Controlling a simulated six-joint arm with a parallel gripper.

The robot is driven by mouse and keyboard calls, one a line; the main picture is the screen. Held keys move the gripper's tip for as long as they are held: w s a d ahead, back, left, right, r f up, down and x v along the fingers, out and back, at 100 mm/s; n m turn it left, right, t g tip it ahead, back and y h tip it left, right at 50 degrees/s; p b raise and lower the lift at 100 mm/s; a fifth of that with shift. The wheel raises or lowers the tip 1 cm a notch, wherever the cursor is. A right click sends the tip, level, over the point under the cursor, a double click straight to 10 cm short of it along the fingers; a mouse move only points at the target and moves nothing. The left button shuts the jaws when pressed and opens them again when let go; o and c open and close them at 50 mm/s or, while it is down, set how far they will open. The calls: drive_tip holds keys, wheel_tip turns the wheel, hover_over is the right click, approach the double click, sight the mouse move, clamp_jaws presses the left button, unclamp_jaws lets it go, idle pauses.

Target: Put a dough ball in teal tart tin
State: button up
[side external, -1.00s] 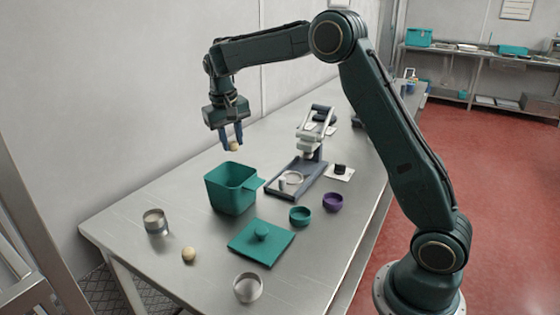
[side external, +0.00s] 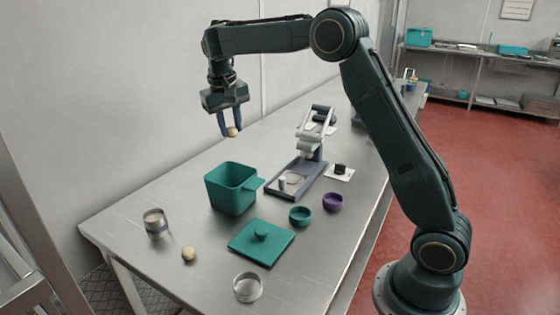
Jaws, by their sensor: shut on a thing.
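My gripper (side external: 231,131) is shut on a pale dough ball (side external: 233,132). It holds the ball high above the table, above and behind the teal square tub. A second dough ball (side external: 189,255) lies on the table at the front left. The teal tart tin (side external: 300,217) is a small round cup on the table, right of the tub. Its inside looks empty. A purple tin (side external: 333,203) stands just right of it.
The open teal tub (side external: 231,190) and its flat teal lid (side external: 262,244) with a knob are on the table (side external: 150,270). A grey press (side external: 300,175) stands behind the tins. Metal rings or cups stand at the left (side external: 156,222) and front (side external: 248,287).

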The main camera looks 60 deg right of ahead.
drive_tip(key=shift+s+d+f, duration=0.45)
drive_tip(key=shift+s, duration=0.15)
drive_tip(key=s+f, duration=0.6)
drive_tip(key=s, duration=0.3)
drive_tip(key=s+f, duration=0.5)
drive_tip(key=s, duration=0.5)
drive_tip(key=shift+f, duration=0.4)
drive_tip(key=shift+s+f, duration=0.1)
drive_tip(key=shift+f, duration=2)
drive_tip(key=shift+f, duration=0.45)
